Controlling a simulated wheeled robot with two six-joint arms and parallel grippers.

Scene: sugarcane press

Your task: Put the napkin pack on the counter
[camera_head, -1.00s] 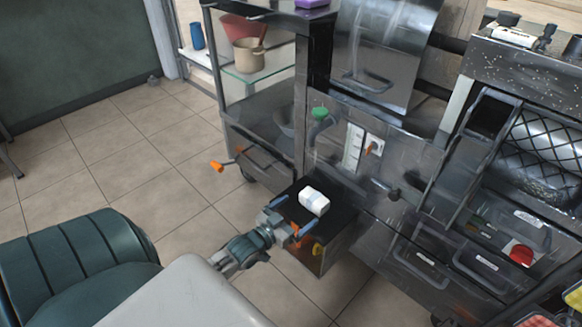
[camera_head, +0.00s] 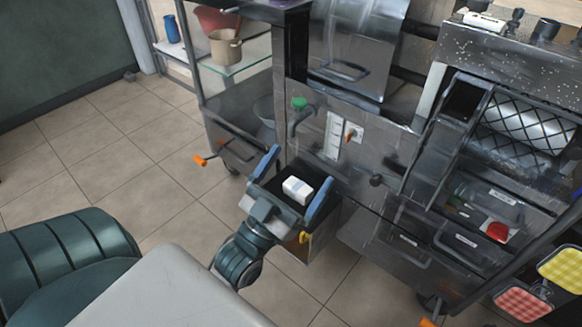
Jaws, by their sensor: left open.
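The napkin pack is a small white block (camera_head: 297,189) lying on a low black surface (camera_head: 273,187) at the foot of the press. My left gripper (camera_head: 296,174) is open, with its blue-grey fingers spread to either side of the pack in the picture. I cannot tell whether the fingers touch the pack or are still above it. A speckled grey counter top (camera_head: 480,50) runs along the upper right of the press. My right gripper does not show.
A glass shelf (camera_head: 235,62) with a beige pot (camera_head: 225,47) stands at the upper left. An orange-tipped handle (camera_head: 200,160) sticks out at the press's left side. A green-topped tap (camera_head: 300,104) is behind the pack. Tiled floor is open at left.

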